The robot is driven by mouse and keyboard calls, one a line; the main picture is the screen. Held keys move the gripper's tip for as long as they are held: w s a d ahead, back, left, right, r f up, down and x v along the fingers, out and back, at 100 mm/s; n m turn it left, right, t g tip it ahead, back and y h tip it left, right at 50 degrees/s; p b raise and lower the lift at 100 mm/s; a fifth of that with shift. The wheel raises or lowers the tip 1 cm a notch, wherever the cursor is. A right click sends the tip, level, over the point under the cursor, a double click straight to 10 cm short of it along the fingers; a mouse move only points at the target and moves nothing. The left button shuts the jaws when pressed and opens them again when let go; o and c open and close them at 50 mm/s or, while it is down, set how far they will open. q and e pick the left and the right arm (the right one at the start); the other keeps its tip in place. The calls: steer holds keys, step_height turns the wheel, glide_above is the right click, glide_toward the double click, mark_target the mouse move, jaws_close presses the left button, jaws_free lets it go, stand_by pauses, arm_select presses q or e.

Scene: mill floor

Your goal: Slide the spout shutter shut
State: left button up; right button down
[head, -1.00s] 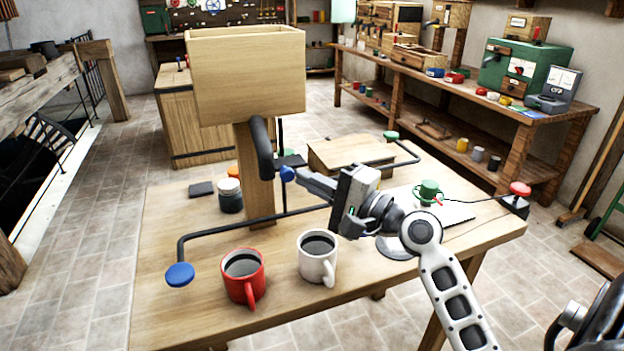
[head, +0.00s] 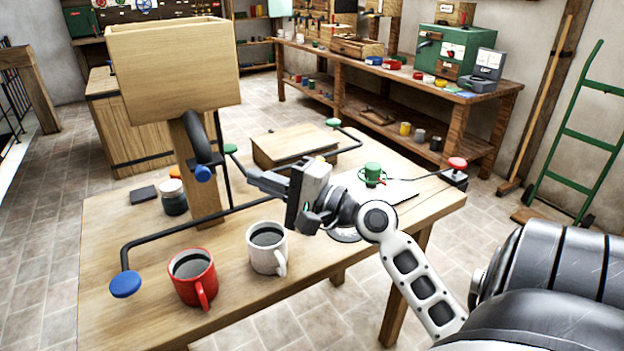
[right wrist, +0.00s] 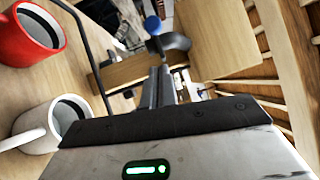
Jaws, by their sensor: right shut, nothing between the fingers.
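The wooden hopper (head: 175,75) stands on a post on the table. My right gripper (head: 252,178) is shut and empty, to the right of the blue knob with a gap between. The right wrist view shows the shut fingers (right wrist: 160,75) pointing toward the spout (right wrist: 176,42) and blue knob (right wrist: 152,26). My left gripper is not in view.
A red mug (head: 192,272) and a white mug (head: 267,248) stand near the front edge, below my right gripper. A bent black rod with a blue disc (head: 125,284) and a green disc (head: 333,123) crosses the table (head: 110,230). A wooden box (head: 295,146) lies behind.

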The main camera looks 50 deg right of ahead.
steer(key=b+v, duration=0.2)
steer(key=v, duration=0.6)
steer(key=shift+b, duration=0.3)
steer(key=shift+a+f, duration=0.1)
steer(key=shift+a, duration=0.05)
steer(key=s+a+f+n+g, duration=0.2)
steer(key=a+f+n+g, duration=0.35)
steer(key=f, duration=0.35)
steer(key=s+a+f+n+g, duration=0.1)
steer(key=a+f+n+g, duration=0.4)
steer(key=f, duration=0.3)
steer(key=s+a+f+n+g+h, duration=0.35)
steer(key=s+f+n+h, duration=0.3)
steer(key=s+f, duration=0.25)
steer(key=w+a+f+n+t+y, duration=0.1)
steer(key=w+a+f+t+y, duration=0.3)
steer(key=w+a+t, duration=0.2)
